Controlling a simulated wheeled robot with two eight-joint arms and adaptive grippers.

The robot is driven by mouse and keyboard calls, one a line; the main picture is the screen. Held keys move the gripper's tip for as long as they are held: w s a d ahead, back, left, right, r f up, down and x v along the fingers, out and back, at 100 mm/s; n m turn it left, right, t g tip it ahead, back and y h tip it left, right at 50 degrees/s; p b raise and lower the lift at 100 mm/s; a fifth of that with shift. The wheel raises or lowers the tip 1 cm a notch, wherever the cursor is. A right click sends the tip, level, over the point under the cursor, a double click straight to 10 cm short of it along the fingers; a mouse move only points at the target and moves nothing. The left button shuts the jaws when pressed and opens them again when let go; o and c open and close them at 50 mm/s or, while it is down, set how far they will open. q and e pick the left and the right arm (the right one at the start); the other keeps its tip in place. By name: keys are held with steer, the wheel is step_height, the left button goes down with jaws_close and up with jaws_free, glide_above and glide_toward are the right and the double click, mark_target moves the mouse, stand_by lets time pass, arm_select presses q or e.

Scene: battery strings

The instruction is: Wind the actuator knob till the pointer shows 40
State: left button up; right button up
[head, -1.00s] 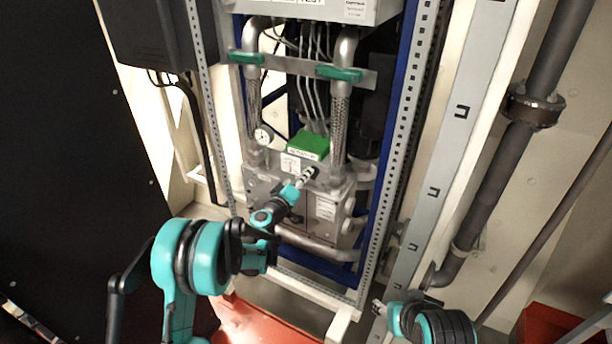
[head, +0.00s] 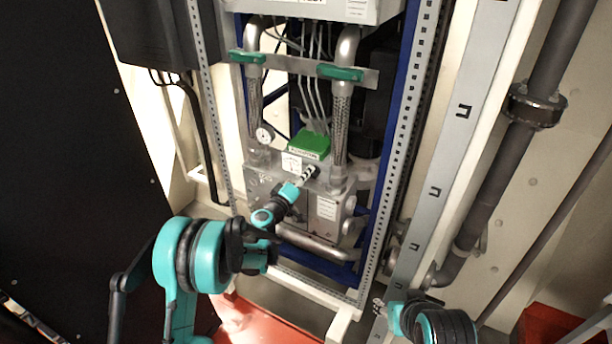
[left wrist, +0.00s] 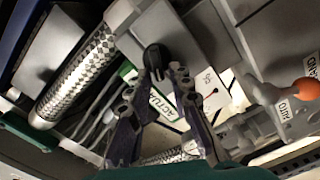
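The black actuator knob (left wrist: 154,58) shows at the fingertips of my left gripper (left wrist: 160,74) in the left wrist view. The two fingers stand apart on either side of the knob; I cannot tell whether they touch it. In the head view my left gripper (head: 303,180) reaches the knob (head: 313,171) on the front of the grey metal unit. The white scale plate (left wrist: 207,85) is partly hidden by a finger, and its pointer reading is too small to tell. It also shows in the head view (head: 291,163). My right gripper (head: 379,306) is low at the right, away from the unit.
A green block (head: 310,145) sits above the knob, with hoses rising from it. A round gauge (head: 264,135) is to the left. Perforated frame posts (head: 405,150) flank the unit. An orange ball (left wrist: 306,88) shows at the wrist view's right.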

stand_by(0.3)
arm_select(q)
steer(key=v, duration=1.2)
steer(key=s+d+r+m+g+y, duration=0.1)
steer(key=s+r+m+g, duration=0.15)
steer(key=s, duration=0.45)
steer(key=s+r+m+g, duration=0.2)
steer(key=s+m+g, duration=0.1)
steer(key=s, duration=0.3)
steer(key=s+a+f+m+g+y, duration=0.1)
steer(key=s+a, duration=0.4)
steer(key=s, duration=0.5)
steer(key=s+a+f+g+y, duration=0.2)
steer(key=s+a+y, duration=0.4)
steer(key=s, duration=0.4)
steer(key=shift+s+f+m, duration=0.3)
steer(key=shift+f+m, duration=0.05)
steer(key=shift+f, duration=0.3)
